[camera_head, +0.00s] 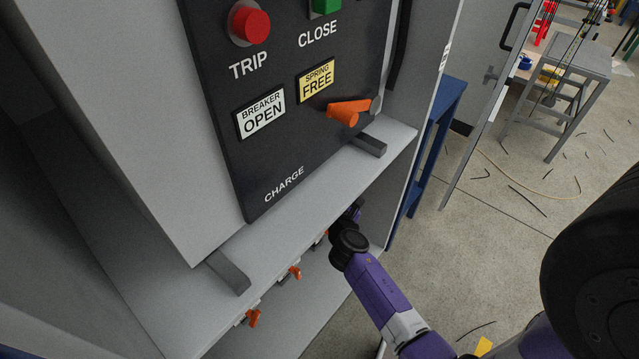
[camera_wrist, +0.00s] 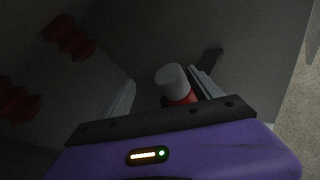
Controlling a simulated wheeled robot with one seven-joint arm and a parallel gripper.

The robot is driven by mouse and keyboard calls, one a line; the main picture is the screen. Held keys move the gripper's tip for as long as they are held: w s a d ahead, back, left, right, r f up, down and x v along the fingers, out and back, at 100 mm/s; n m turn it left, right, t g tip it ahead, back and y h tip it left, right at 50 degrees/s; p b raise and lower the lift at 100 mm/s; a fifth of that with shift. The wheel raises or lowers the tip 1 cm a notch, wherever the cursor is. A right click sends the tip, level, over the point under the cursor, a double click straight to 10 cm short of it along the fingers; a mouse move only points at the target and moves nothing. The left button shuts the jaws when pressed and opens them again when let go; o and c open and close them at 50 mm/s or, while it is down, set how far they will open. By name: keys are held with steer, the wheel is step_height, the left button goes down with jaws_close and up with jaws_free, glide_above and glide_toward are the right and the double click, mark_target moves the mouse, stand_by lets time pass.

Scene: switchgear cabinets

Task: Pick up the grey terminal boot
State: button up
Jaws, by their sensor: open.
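The grey terminal boot (camera_wrist: 171,77) is a light grey cylinder in the wrist view, on top of a red part (camera_wrist: 184,98). My gripper (camera_wrist: 163,88) is open, with one finger on each side of the boot. The right finger looks close to the boot; a wider gap shows at the left finger. I cannot tell whether either finger touches it. The lower part of the boot and the red part are partly hidden by my gripper. In the head view my arm reaches into the cabinet's lower compartment, and the boot and fingertips are hidden.
Ribbed red insulators (camera_wrist: 68,38) stand at the left in the wrist view, inside the dark compartment. In the head view, a grey shelf (camera_head: 330,175) lies above my arm. Small orange parts (camera_head: 294,272) sit below it. Open floor (camera_head: 500,210) is at the right.

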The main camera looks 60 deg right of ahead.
steer(key=w+d+f+n, duration=0.1)
steer(key=d, duration=0.1)
steer(key=w+d+f+n+b, duration=0.1)
steer(key=d, duration=0.1)
steer(key=w+d+f+n+b, duration=0.1)
steer(key=d, duration=0.2)
steer(key=shift+w+f, duration=0.15)
steer(key=shift+w, duration=0.1)
steer(key=c, duration=1.3)
steer(key=shift+r, duration=0.2)
steer(key=shift+c, duration=0.2)
